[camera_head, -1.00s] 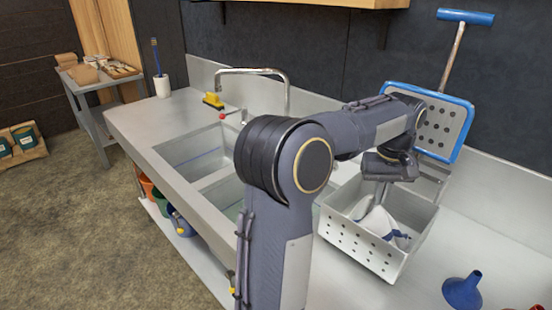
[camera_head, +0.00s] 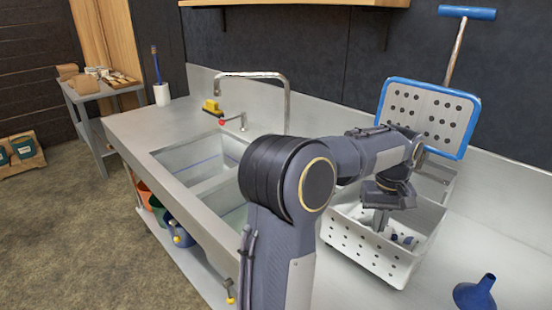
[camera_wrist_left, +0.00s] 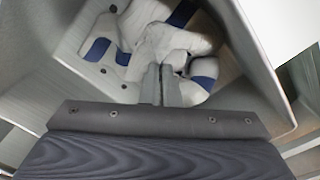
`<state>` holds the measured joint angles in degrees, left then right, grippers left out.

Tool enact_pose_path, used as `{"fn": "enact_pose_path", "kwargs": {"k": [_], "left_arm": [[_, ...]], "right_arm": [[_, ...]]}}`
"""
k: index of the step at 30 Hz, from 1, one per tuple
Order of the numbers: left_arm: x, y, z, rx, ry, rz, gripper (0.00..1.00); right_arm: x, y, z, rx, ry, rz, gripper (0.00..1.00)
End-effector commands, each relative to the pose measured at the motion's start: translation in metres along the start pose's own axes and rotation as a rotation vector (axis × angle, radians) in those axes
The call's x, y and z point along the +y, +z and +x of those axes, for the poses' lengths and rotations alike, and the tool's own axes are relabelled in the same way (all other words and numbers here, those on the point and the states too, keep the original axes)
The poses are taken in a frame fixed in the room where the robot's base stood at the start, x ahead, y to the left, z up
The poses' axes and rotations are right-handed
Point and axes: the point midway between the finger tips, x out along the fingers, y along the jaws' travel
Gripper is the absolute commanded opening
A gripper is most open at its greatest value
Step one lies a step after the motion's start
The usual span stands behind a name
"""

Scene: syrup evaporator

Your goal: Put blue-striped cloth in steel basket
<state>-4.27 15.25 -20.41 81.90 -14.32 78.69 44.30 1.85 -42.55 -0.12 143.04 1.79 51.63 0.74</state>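The steel basket (camera_head: 372,252) is a square perforated bin on the counter at the right of the head view. Its inner wall (camera_wrist_left: 85,38) also shows in the left wrist view. The blue-striped cloth (camera_head: 404,239) is white with blue bands and lies bunched inside the basket, partly hidden by the front wall. In the left wrist view the cloth (camera_wrist_left: 142,22) spreads around my fingertips. My left gripper (camera_head: 381,222) points down into the basket. Its fingers (camera_wrist_left: 161,82) are close together, with a fold of the cloth at their tips. My right gripper is out of view.
A blue-rimmed perforated scoop (camera_head: 430,112) stands upright behind the basket. A blue funnel (camera_head: 475,294) is at the front right. The double sink (camera_head: 200,160) and tap (camera_head: 287,100) are to the left. The counter left of the sink is mostly clear.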

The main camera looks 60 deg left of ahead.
Motion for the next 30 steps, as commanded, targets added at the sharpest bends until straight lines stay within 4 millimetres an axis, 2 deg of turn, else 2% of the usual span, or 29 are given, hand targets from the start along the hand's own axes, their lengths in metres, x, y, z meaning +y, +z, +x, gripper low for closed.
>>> {"fn": "enact_pose_path", "kwargs": {"k": [2,9,14,21,27,30], "left_arm": [[0.0,0.0,-0.0003,0.0,0.0,0.0,0.0],[-0.0001,-0.0001,-0.0004,0.0,0.0,0.0,0.27],[-0.0001,-0.0001,-0.0004,0.0,0.0,0.0,0.27],[-0.0001,-0.0001,-0.0004,0.0,0.0,0.0,0.55],[-0.0001,-0.0001,-0.0005,0.0,0.0,0.0,0.56],[-0.0001,-0.0001,-0.0005,0.0,0.0,0.0,0.69]], "right_arm": [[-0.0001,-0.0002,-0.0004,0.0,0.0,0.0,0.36],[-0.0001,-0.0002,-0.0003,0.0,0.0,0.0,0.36],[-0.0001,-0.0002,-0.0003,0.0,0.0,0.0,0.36],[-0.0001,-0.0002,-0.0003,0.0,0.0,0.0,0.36],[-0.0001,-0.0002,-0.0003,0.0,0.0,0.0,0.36],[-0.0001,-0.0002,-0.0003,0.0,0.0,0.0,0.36]]}}
